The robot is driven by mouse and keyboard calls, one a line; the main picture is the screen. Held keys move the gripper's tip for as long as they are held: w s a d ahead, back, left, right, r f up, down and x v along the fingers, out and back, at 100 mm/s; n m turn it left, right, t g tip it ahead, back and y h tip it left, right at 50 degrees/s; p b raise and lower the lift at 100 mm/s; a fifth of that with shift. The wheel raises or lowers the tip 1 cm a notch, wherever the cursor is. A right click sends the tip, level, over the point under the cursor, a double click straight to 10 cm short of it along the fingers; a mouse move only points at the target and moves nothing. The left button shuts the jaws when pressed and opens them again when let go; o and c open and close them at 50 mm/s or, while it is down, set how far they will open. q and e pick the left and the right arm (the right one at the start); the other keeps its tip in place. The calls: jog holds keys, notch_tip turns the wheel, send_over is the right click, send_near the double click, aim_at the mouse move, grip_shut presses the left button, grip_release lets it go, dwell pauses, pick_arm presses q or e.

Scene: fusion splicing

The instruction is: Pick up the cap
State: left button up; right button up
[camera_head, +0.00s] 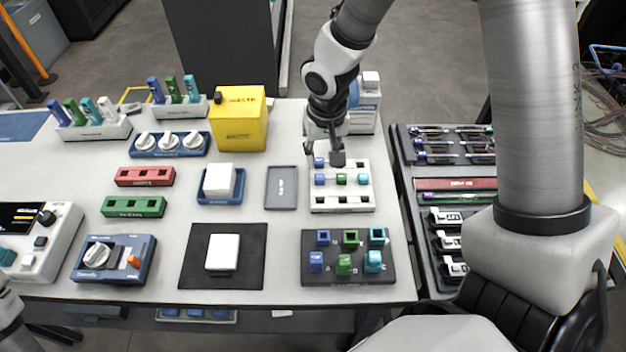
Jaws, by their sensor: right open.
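A white rack (343,198) stands on the table right of centre. It carries small coloured caps: a blue one (320,180), a green one (341,179) and a teal one (363,179). I cannot tell which of them the task means. My right gripper (329,158) points down over the back edge of the rack. It is open, and its fingers hide part of the rack's back row, where another blue piece shows beside them. I see nothing held in it. My left gripper is out of view.
A black tray (290,268) with blue, green and teal blocks stands in front of the rack. A grey tray (282,188) lies left of it. A tool tray (405,180) is at right.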

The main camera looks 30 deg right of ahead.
send_over(320, 177)
notch_tip(320, 177, down, 4)
jog(key=shift+a+f, duration=0.15)
notch_tip(320, 177, down, 4)
jog(key=shift+s+r+b, duration=0.1)
jog(key=shift+s+b, duration=0.05)
jog(key=shift+b, duration=0.7)
jog(key=shift+w+f, duration=0.25)
jog(key=shift+f, duration=0.15)
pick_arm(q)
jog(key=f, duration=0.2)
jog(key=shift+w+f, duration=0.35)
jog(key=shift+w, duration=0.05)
pick_arm(e)
jog(key=shift+s+r, duration=0.1)
jog(key=c, duration=0.6)
